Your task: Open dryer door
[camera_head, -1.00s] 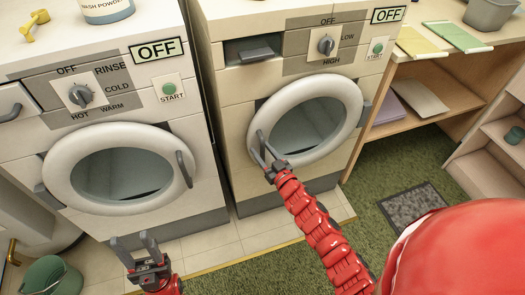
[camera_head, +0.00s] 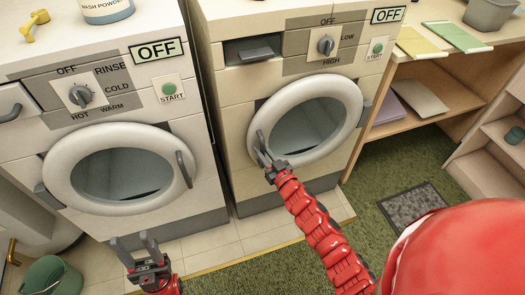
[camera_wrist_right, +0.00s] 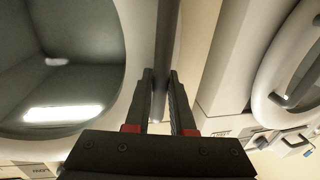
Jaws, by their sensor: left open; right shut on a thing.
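The dryer (camera_head: 235,100) is the cream machine on the right with the HIGH/LOW dial. Its round door (camera_head: 352,98) looks closed, with a white ring around a dark window. The grey door handle (camera_head: 262,140) is on the door's left side. My right gripper (camera_head: 267,158) is shut on this handle. In the right wrist view the handle (camera_wrist_right: 166,45) runs between the two fingers (camera_wrist_right: 162,100), beside the door ring (camera_wrist_right: 133,35). The fingers hide part of the handle. My left gripper (camera_head: 137,240) is open and empty, low in front of the washer.
The washer (camera_head: 30,150) stands left of the dryer, its round door (camera_head: 60,180) closed. A green bucket (camera_head: 50,277) is at the lower left. A wooden shelf unit (camera_head: 435,90) stands right of the dryer. Green carpet and a grey mat (camera_head: 410,203) lie in front.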

